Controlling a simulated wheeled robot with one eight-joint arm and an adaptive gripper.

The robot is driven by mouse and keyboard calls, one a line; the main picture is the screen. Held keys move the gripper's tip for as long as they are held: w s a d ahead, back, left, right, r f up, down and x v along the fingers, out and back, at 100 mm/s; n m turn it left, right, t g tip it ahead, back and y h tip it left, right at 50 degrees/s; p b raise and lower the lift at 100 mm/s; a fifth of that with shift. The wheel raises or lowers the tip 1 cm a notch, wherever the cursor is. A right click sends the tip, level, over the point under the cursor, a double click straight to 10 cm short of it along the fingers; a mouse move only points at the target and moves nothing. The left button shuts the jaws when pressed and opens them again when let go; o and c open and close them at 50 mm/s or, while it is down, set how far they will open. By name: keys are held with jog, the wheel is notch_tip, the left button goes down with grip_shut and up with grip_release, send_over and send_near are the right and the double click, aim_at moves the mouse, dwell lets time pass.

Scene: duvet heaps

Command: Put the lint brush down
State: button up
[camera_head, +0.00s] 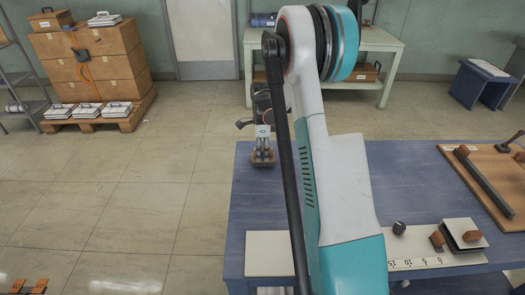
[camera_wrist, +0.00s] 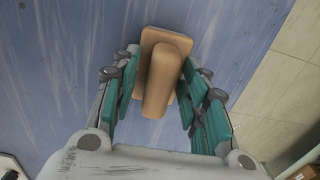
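The lint brush (camera_wrist: 162,78), a tan block-like handle on a flat, rounded base, lies between the fingers of my gripper (camera_wrist: 160,75) in the wrist view. The finger pads sit flush against both sides of its base, so my gripper looks shut on it. In the head view my gripper (camera_head: 263,140) points down at the far left corner of the blue table (camera_head: 245,205), with the brown brush (camera_head: 262,157) under it. The brush is at or just above the tabletop; I cannot tell whether it touches. My arm hides part of the table.
A pale flat pad (camera_head: 268,252) lies at the table's near left. A dark knob (camera_head: 399,228), a numbered strip (camera_head: 425,262), a block stack (camera_head: 463,235) and a wooden board (camera_head: 490,180) occupy the right. The tabletop between brush and pad is clear. The table's left edge is close to the brush.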

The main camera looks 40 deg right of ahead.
aim_at(262, 148)
notch_tip(262, 148, up, 12)
jog(key=p, duration=0.4)
jog(key=shift+r, duration=0.15)
dwell(0.6)
